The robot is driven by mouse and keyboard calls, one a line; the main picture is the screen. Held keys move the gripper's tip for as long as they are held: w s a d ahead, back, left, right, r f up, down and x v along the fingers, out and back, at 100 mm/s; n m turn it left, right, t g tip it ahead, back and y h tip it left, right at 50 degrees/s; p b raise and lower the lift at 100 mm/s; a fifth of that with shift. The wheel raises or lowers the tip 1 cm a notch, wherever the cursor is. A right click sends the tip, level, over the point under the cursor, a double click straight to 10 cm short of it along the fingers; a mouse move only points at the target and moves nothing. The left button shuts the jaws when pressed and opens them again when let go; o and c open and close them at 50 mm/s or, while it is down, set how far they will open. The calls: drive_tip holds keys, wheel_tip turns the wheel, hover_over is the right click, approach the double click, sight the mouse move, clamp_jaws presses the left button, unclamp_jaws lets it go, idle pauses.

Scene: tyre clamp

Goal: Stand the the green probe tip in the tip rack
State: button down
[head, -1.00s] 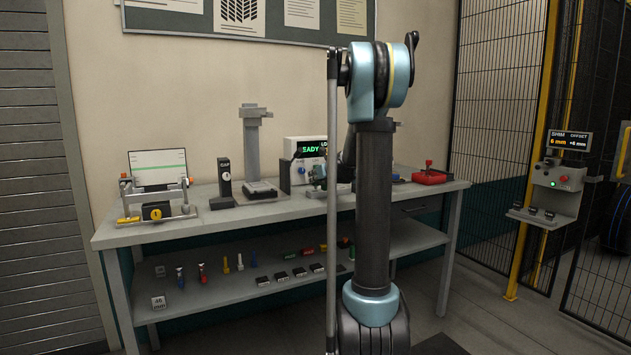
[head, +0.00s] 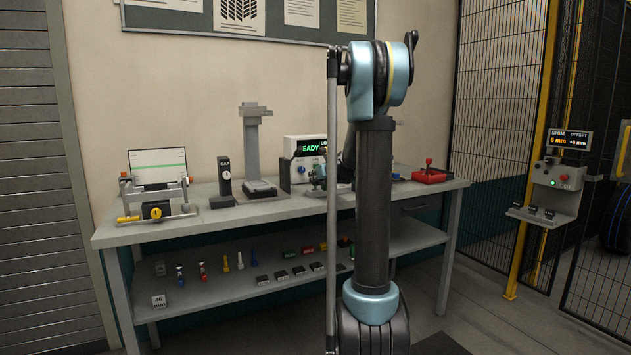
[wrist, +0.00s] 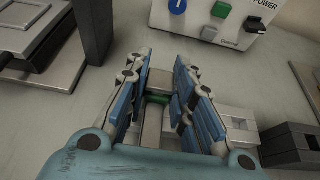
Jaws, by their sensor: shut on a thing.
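My gripper (wrist: 158,100) is over the bench top in the wrist view, its blue-padded fingers closed in on a small green piece, the probe tip (wrist: 157,99). Most of the tip is hidden between the fingers. Pale grey blocks (wrist: 240,127) lie below and right of the fingers; I cannot tell whether they are the tip rack. In the head view my gripper (head: 318,176) is small, beside the control box and partly hidden by my arm. The tip cannot be made out there.
The control box (head: 302,160) with a green display stands behind my gripper; its buttons show in the wrist view (wrist: 210,18). A grey stand (head: 254,150) and a dark gap gauge (head: 224,180) are to the left. A red fixture (head: 429,176) is at the bench's right end.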

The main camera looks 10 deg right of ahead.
drive_tip(key=shift+f, duration=0.85)
idle(0.6)
drive_tip(key=c, duration=1.3)
unclamp_jaws()
